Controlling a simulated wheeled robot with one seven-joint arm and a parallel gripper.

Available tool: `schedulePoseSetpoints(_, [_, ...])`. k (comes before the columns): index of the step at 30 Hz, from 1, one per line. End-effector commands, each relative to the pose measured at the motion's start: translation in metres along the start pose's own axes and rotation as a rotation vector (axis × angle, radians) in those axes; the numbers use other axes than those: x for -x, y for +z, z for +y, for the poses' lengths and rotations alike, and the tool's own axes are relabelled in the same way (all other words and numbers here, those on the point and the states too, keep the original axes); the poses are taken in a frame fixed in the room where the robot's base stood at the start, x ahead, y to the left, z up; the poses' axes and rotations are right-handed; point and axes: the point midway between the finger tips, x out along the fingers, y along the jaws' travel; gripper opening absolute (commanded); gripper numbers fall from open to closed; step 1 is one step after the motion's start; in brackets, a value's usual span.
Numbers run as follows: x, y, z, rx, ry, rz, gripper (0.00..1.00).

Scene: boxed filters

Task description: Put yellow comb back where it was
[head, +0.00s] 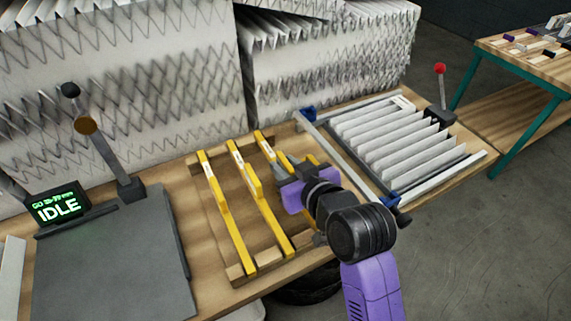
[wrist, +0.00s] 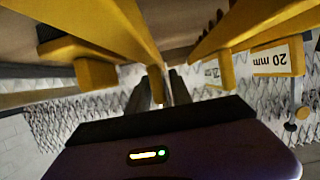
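Yellow combs lie side by side on a wooden rack in the head view: one at the left (head: 227,215), one in the middle (head: 262,200) and one at the right (head: 264,145), which my gripper and arm partly hide. My gripper (head: 290,172) is low over the rack's right side, with yellow parts showing around it. In the wrist view, a yellow block (wrist: 156,86) of one comb sits between my two dark fingers (wrist: 166,86). Whether they press on it is not clear. Another comb beside it carries a "20 mm" label (wrist: 277,60).
A pleated white filter (head: 395,140) lies in a metal frame right of the rack. A grey plate (head: 115,260), an IDLE display (head: 58,206) and a lever (head: 105,150) stand at left. Large pleated filter packs (head: 120,90) wall off the back.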

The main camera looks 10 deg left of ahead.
Motion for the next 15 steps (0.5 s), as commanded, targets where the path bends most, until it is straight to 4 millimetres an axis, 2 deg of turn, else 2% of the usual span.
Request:
schedulePoseSetpoints(10, [0.001, -0.001, 0.0, 0.0, 0.0, 0.0, 0.34])
schedulePoseSetpoints(15, [0.007, -0.011, 0.001, -0.001, 0.001, 0.001, 0.34])
